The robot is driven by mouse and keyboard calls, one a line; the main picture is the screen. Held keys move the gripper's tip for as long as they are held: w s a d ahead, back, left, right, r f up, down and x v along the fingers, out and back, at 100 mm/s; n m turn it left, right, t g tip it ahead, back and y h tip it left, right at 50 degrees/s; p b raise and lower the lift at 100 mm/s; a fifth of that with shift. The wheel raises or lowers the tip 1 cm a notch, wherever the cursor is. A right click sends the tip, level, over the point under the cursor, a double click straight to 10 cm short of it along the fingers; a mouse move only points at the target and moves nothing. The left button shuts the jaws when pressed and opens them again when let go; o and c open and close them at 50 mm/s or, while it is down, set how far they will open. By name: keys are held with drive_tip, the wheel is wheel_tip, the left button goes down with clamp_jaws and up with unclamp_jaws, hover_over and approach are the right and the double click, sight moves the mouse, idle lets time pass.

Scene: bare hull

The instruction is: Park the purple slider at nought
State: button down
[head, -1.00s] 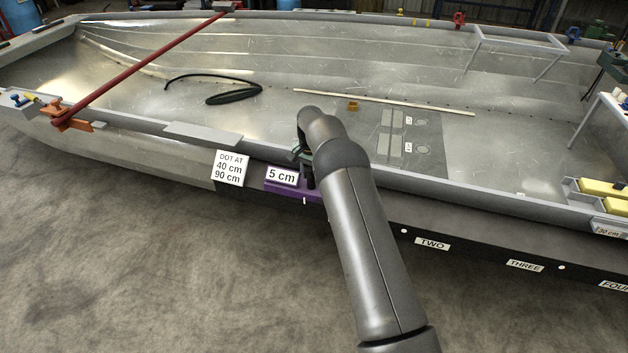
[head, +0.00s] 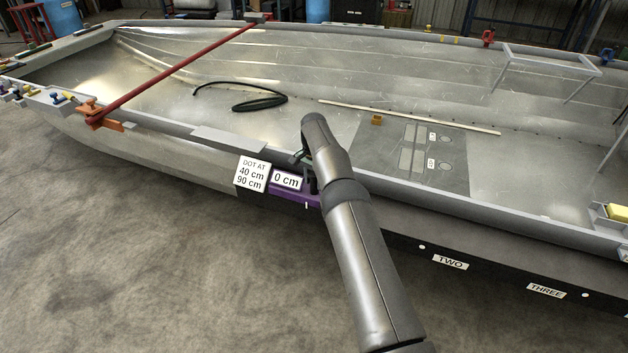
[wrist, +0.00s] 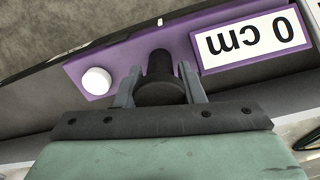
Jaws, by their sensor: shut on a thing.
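The purple slider (head: 297,199) sits on the dark strip along the near side of the hull. Its white label (head: 287,179) reads 0 cm. The slider's left end lies close beside a white card (head: 252,174) reading DOT AT 40 cm, 90 cm. In the wrist view the purple slider (wrist: 122,58) carries a dark round knob (wrist: 160,68) and a white round button (wrist: 96,81). My gripper (wrist: 160,82) is shut on the knob, one finger on each side. In the head view my arm hides the slider's right part.
The dark strip continues right with TWO (head: 450,262) and THREE (head: 546,290) labels and white dots. A red bar (head: 170,77) crosses the hull at left. A black hose (head: 260,102) and a pale stick (head: 410,117) lie inside. The floor in front is clear.

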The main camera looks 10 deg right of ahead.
drive_tip(key=shift+w+a+r, duration=0.2)
drive_tip(key=c, duration=1.2)
unclamp_jaws()
wheel_tip(320, 180, up, 17)
drive_tip(key=p, duration=0.8)
drive_tip(key=shift+r+p, duration=0.15)
drive_tip(key=shift+p, duration=0.2)
